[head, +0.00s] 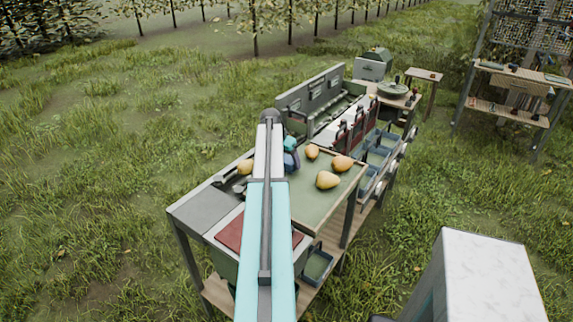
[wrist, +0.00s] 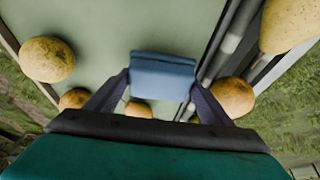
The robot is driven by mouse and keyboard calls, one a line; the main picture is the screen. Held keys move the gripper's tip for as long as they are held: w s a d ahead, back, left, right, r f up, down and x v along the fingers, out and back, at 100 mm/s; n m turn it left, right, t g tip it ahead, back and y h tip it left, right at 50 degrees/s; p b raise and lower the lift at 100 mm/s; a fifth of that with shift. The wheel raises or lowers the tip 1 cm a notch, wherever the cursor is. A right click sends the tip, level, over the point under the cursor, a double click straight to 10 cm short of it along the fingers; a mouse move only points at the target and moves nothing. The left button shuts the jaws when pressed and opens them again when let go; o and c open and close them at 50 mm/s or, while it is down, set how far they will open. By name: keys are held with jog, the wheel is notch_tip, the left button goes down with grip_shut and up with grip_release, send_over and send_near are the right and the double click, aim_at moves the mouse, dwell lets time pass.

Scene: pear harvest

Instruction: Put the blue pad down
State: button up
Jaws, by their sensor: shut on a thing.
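The blue pad (wrist: 162,75) is a small block in the middle of the wrist view, between the two dark fingers of my gripper (wrist: 160,88). My gripper is shut on it. Behind the pad lies a pale green surface (wrist: 120,25); I cannot tell whether the pad touches it. In the head view my gripper (head: 291,160) is at the left edge of the green table top (head: 306,203), partly hidden by my arm. The pad cannot be made out clearly there.
Yellow pears (head: 328,180) lie on the green top to the right of my gripper. Another pear (head: 245,166) lies left of my arm. A dark red mat (head: 230,233) is at the near end. Blue bins (head: 317,264) stand below. The front of the green top is clear.

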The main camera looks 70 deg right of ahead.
jog(key=shift+f+p, duration=0.45)
jog(key=shift+f, duration=0.75)
jog(key=shift+f, duration=0.15)
jog(key=o, duration=1)
jog(key=shift+a+r, duration=0.1)
jog(key=shift+r, duration=0.2)
jog(key=shift+b+v, duration=1.55)
jog(key=shift+v, duration=4.3)
jog(key=shift+f, duration=0.1)
